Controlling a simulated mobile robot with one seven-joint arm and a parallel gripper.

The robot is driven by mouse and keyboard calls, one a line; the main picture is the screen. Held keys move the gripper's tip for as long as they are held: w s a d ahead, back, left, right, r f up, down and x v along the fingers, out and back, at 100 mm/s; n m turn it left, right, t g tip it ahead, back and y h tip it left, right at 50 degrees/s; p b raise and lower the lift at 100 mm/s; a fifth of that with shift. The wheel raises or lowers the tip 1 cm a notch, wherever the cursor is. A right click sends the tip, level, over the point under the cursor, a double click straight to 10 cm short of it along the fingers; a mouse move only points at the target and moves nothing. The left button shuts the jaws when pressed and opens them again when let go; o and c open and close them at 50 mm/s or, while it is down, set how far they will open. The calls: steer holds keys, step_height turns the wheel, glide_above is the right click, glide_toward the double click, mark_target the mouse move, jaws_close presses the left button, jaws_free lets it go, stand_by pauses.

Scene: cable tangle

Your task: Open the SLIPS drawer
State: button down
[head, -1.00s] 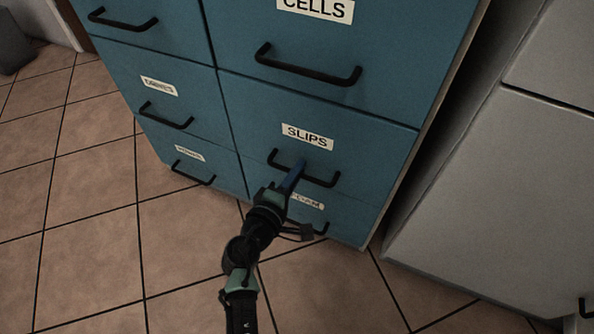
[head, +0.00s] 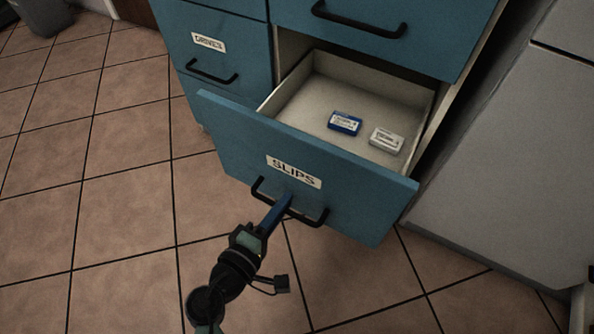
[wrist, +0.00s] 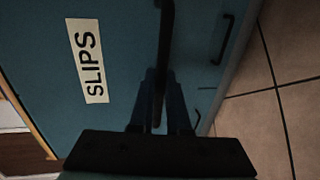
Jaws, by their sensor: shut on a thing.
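The SLIPS drawer (head: 355,196) is pulled well out of the blue cabinet, and its pale inside shows in the head view. Its white SLIPS label (head: 294,172) is above a black bar handle (head: 311,219). My gripper (head: 286,202) is shut on this handle near its middle. In the wrist view the label (wrist: 89,68) is at the left, turned sideways, and the handle (wrist: 165,50) runs between the two fingers of my gripper (wrist: 162,84). A blue box (head: 345,123) and a white box (head: 386,139) lie in the drawer.
A closed drawer with its own handle (head: 360,22) is above. The DRIVES drawer (head: 221,60) at the left is closed. A grey cabinet (head: 500,160) stands close at the right. Tiled floor (head: 120,210) is clear at the left and front.

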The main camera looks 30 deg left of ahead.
steer(key=f+v, duration=0.1)
steer(key=v, duration=0.5)
steer(key=shift+s, duration=0.3)
steer(key=shift+f, duration=0.1)
steer(key=c, duration=0.9)
jaws_free()
steer(key=shift+s, duration=0.1)
steer(key=p+v, duration=0.4)
steer(key=v, duration=0.8)
steer(key=shift+s+p, duration=0.35)
steer(key=shift+s, duration=0.05)
